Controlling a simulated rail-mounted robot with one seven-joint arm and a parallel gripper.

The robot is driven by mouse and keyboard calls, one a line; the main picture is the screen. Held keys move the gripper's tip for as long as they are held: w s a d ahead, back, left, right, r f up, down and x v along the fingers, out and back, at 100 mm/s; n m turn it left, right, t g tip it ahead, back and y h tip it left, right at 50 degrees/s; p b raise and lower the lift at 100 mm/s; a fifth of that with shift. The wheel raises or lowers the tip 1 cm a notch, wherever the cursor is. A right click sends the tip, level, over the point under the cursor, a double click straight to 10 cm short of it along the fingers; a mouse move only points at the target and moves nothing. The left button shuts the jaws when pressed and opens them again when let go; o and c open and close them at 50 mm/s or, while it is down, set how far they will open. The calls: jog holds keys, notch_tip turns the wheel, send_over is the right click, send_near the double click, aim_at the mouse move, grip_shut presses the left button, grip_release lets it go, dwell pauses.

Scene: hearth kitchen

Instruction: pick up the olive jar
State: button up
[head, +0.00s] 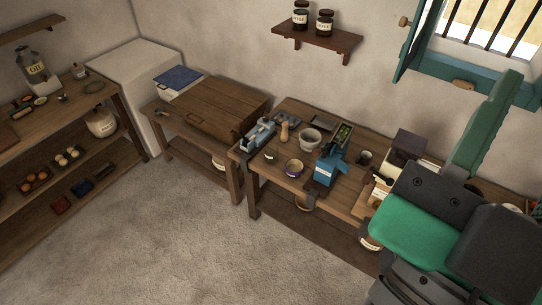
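I cannot pick out the olive jar for certain. Two dark jars with pale labels, a left one (300,15) and a right one (324,23), stand upright on the small wall shelf (318,37); their lettering is too small to read surely. A glass jar labelled OIL (34,67) stands on the left shelf unit. A pale round pot with a label (101,123) sits on the board below. My arm fills the right side in green and dark grey and hides part of the bench. No gripper fingers show.
The middle bench (268,178) is crowded with a pale bowl (310,137), a blue device (327,168) and small items. A wooden chest (213,105) stands left of it. A teal shutter (417,40) juts out beside the barred window. The floor (150,225) is clear.

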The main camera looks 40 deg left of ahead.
dwell(0.4)
jog(key=o, duration=1.2)
jog(key=shift+f, duration=0.1)
